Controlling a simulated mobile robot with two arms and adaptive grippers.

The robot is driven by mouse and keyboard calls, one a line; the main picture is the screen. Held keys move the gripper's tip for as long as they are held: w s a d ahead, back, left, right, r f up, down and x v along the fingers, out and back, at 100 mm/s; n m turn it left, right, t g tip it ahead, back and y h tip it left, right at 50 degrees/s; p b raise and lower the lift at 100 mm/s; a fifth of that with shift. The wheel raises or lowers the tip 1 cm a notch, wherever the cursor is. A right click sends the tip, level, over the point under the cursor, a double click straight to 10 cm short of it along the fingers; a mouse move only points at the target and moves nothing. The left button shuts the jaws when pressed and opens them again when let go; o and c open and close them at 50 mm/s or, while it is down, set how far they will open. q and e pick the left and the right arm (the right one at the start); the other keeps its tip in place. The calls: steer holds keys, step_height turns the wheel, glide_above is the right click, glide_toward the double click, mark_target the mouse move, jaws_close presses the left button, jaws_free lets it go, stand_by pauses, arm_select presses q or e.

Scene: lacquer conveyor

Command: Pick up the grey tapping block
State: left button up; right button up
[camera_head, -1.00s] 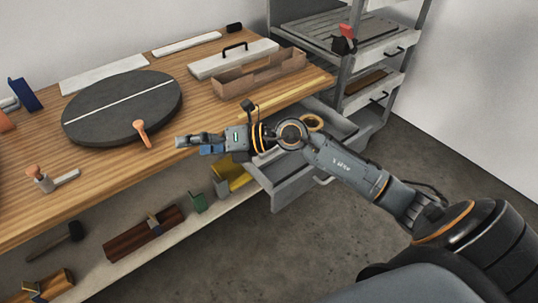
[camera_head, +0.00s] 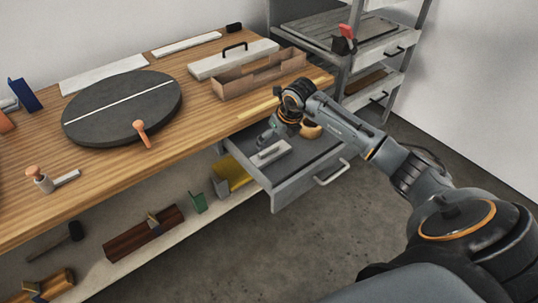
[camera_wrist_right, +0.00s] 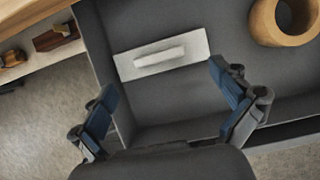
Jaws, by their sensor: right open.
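The grey tapping block appears to be the light grey flat plate with a raised bar (camera_head: 270,153) lying in the open drawer (camera_head: 303,185). In the right wrist view the block (camera_wrist_right: 198,46) lies flat on the dark drawer floor, beyond the fingertips. My right gripper (camera_head: 268,138) points down over the drawer, above and close to the block. In the wrist view its blue-padded fingers (camera_wrist_right: 168,105) are spread wide with nothing between them. The block is fully visible there. My left gripper is not in view.
A wooden ring (camera_head: 312,132) shares the drawer, right of the block. The wooden workbench (camera_head: 190,140) carries a dark round turntable (camera_head: 110,118) and an open brown box (camera_head: 240,92). Grey shelves (camera_head: 385,52) stand behind. The drawer walls stand close around my fingers.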

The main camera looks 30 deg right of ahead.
mark_target(269, 149)
steer(key=shift+x, duration=3.15)
steer(key=shift+s+a, duration=0.15)
steer(key=shift+c, duration=0.4)
steer(key=c, duration=1.2)
step_height(269, 149, up, 10)
steer(key=shift+c, duration=0.2)
steer(key=s+a+r+n+g+y+p, duration=0.1)
steer(key=s+a+r+n+y, duration=0.2)
steer(key=a+n, duration=0.6)
steer(key=s+a+r+n+g+h+p, duration=0.1)
steer(key=s+a+r+n+g, duration=0.1)
steer(key=s+n, duration=0.4)
steer(key=s+a+r+n+g+h+p, duration=0.1)
steer(key=s+a+r+n+g, duration=0.1)
steer(key=s+n, duration=0.5)
steer(key=s+a+r+n+g+h+p, duration=0.1)
steer(key=s+a+r+n+g, duration=0.2)
steer(key=n, duration=1)
steer(key=s+a+g, duration=0.1)
steer(key=s+a, duration=0.1)
steer(key=s, duration=0.1)
steer(key=shift+s+a+p, duration=0.3)
steer(key=shift+s+a, duration=0.05)
steer(key=shift+s, duration=0.05)
